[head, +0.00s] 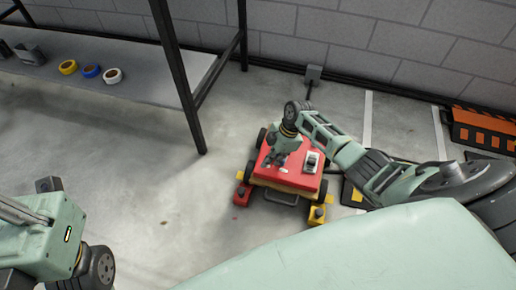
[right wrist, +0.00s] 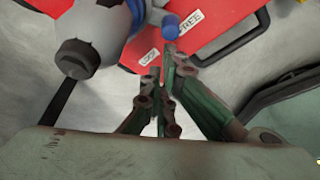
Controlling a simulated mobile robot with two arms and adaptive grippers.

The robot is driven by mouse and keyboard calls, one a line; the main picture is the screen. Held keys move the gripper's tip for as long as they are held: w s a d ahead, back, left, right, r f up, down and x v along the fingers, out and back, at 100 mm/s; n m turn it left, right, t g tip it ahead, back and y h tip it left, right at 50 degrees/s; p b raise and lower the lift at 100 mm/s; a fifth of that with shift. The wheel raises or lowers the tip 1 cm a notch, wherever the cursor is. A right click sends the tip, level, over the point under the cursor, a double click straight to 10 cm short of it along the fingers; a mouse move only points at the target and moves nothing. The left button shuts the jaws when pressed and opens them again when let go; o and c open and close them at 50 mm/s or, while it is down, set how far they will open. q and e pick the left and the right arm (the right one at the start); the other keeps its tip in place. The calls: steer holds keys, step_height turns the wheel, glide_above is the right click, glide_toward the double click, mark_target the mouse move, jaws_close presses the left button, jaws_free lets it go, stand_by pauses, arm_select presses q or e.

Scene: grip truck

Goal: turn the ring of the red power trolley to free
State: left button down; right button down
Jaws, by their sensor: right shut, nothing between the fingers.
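The red power trolley (head: 292,181) stands on the floor right of centre in the head view. Its red top also shows in the right wrist view (right wrist: 252,14), with a FREE label (right wrist: 188,26) and a second label (right wrist: 149,57) that I cannot read. A blue peg (right wrist: 170,26) sits right beside the FREE label. A grey, blue-banded cylinder (right wrist: 80,48) lies to its left; I cannot tell how the ring connects to these. My right gripper (right wrist: 166,65) is shut and empty, its tips just below the peg in the picture. My left gripper is outside the view.
A shelf (head: 110,100) with yellow, blue and white rolls stands at the left, its dark post close to the trolley. A wall box (head: 313,73) with a cable is behind the trolley. Orange-and-black barriers (head: 485,130) are at the right. The floor left of the trolley is clear.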

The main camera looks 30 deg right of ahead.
steer(key=shift+s+d, duration=0.2)
steer(key=shift+s, duration=0.05)
steer(key=shift+w, duration=0.15)
stand_by(0.5)
